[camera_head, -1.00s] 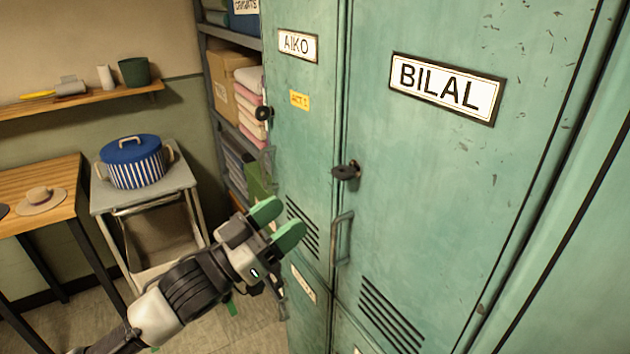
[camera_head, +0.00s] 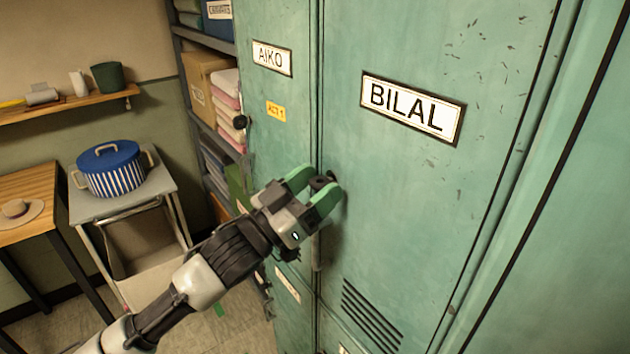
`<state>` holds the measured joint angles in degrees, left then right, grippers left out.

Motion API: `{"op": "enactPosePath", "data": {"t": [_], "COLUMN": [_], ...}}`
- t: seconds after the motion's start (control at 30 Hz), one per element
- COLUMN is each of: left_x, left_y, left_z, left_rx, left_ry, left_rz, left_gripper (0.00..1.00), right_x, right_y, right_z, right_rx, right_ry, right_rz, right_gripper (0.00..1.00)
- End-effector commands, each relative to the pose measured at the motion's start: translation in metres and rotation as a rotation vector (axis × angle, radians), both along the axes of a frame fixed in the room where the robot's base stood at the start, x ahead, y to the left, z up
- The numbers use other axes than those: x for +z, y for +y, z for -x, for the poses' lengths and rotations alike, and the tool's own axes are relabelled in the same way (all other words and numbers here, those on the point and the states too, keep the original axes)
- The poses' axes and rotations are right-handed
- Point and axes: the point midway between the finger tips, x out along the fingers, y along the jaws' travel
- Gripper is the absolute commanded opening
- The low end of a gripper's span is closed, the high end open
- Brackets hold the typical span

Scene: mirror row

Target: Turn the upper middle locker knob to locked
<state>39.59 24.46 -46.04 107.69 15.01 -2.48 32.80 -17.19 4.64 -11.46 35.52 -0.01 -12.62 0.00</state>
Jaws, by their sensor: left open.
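The BILAL locker (camera_head: 400,200) is green, with a black-framed name plate (camera_head: 413,107) near its top. Its dark knob (camera_head: 321,183) sits at the left edge of the door. My left gripper (camera_head: 312,188) is open, with its green fingertips on either side of the knob. I cannot tell whether they touch it. The gripper hides part of the knob and most of the door handle (camera_head: 317,252) below. My right gripper is not in view.
The AIKO locker (camera_head: 275,150) stands to the left, with its own dark knob (camera_head: 239,122). A shelf rack with folded cloths (camera_head: 228,95) is beside it. A blue striped pot (camera_head: 112,170) stands on a cart (camera_head: 130,207) at the left.

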Motion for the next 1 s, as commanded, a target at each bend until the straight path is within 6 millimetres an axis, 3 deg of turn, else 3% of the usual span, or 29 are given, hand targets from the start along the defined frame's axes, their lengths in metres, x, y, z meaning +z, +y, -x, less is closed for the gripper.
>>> {"op": "enactPosePath", "data": {"t": [0.2, 0.53, 1.0], "left_x": [-0.0004, -0.0004, -0.0003], "left_y": [0.0000, 0.0003, 0.0013], "left_z": [-0.0003, -0.0001, -0.0016], "left_rx": [0.000, 0.001, 0.003], "left_ry": [0.000, 0.000, -0.104], "left_rz": [0.000, 0.000, -0.078], "left_gripper": [0.61, 0.11, 0.11], "right_x": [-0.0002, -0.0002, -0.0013], "right_y": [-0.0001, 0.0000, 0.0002], "right_z": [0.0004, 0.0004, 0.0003], "right_rx": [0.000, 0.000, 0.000], "right_ry": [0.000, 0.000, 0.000], "right_rz": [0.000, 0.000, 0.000], "right_gripper": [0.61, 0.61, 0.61]}}
